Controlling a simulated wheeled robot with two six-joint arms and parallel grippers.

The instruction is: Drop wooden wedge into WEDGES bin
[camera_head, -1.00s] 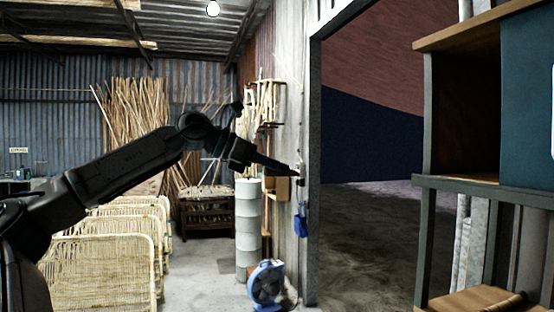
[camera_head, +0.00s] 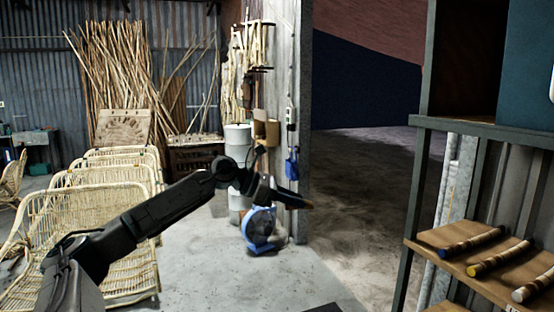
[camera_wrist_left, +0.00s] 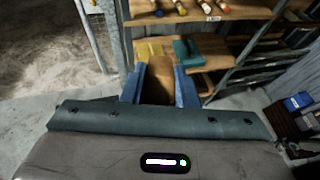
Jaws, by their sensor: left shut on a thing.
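My left gripper (camera_head: 297,201) is stretched out over the floor in front of the open doorway, well clear of the shelf in the head view. In the left wrist view its blue fingers (camera_wrist_left: 160,88) are shut on a brown wooden wedge (camera_wrist_left: 160,78). In the head view only a small brown tip of the wedge (camera_head: 306,205) shows. No bin with a readable WEDGES label shows. My right gripper is not in view.
A shelf rack (camera_head: 440,236) with several colour-ended rods stands at the right. In the left wrist view, a blue bin (camera_wrist_left: 298,102) lies at right. A blue fan (camera_head: 263,230) stands on the floor. Rattan chair frames (camera_head: 95,225) line the left.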

